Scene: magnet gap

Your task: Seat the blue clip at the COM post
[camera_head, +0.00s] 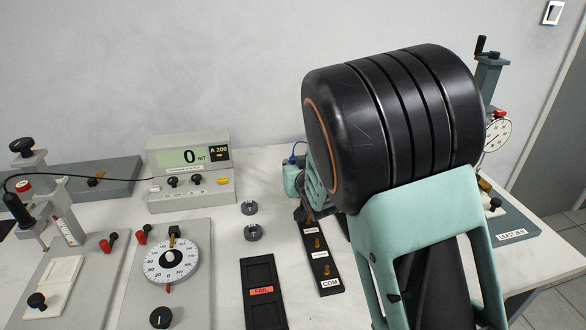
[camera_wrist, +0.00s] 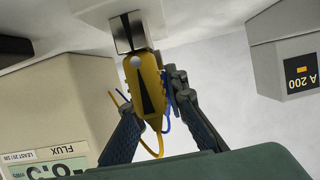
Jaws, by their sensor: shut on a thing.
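In the wrist view my gripper (camera_wrist: 149,103) is shut on a yellow clip-like piece (camera_wrist: 150,75) with a black stripe. A blue lead (camera_wrist: 167,117) and a yellow lead (camera_wrist: 158,145) hang beside it. A shiny metal piece with a dark wedge (camera_wrist: 127,32) meets its far end against a pale surface; whether they are joined is unclear. I see no separate blue clip body. In the head view a black strip (camera_head: 330,286) carries brass posts (camera_head: 317,243) and a COM label (camera_head: 329,283) at its near end. My arm hides most of the gripper there.
A meter reading 0 (camera_head: 191,150) stands at the back left. A dial unit (camera_head: 171,262), two dark round pieces (camera_head: 252,233) and a FAIL tray (camera_head: 258,272) lie left of the strip. A FLUX meter (camera_wrist: 40,130) stands close on the left in the wrist view.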

